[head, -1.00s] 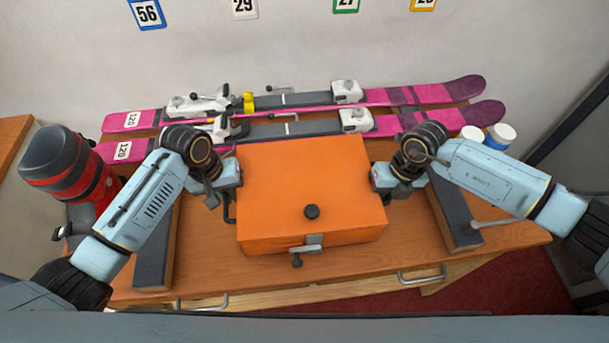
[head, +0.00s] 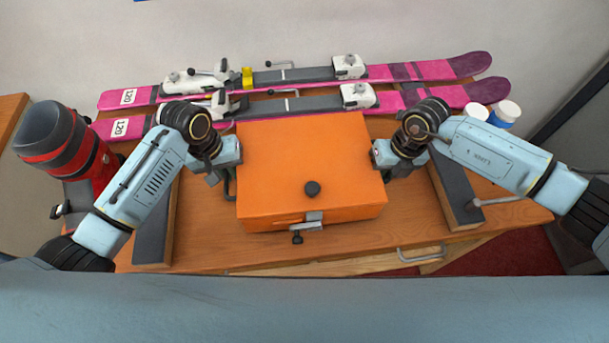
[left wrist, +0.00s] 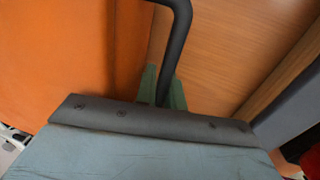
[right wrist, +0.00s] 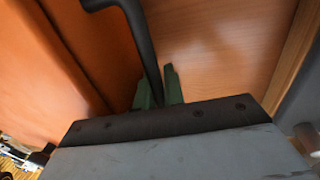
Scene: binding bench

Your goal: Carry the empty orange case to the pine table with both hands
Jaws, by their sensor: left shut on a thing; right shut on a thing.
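The orange case (head: 300,160) is in the middle of the head view, over the wooden bench, with its lid shut and its inside hidden. It has a dark knob on top and a metal latch in front. My left gripper (head: 226,172) is at its left side, shut on a dark side handle (left wrist: 176,45). My right gripper (head: 384,165) is at its right side, shut on the other dark handle (right wrist: 140,35). I cannot tell whether the case touches the bench. No separate pine table is clearly identifiable; a wooden top (head: 10,112) shows at the left edge.
Pink skis (head: 440,96) with white bindings lie behind the case on the bench (head: 340,247). Dark-topped supports (head: 155,225) (head: 455,190) flank it. A red and black boot (head: 70,150) stands left, and white-lidded jars (head: 504,112) right. Red carpet shows at lower right.

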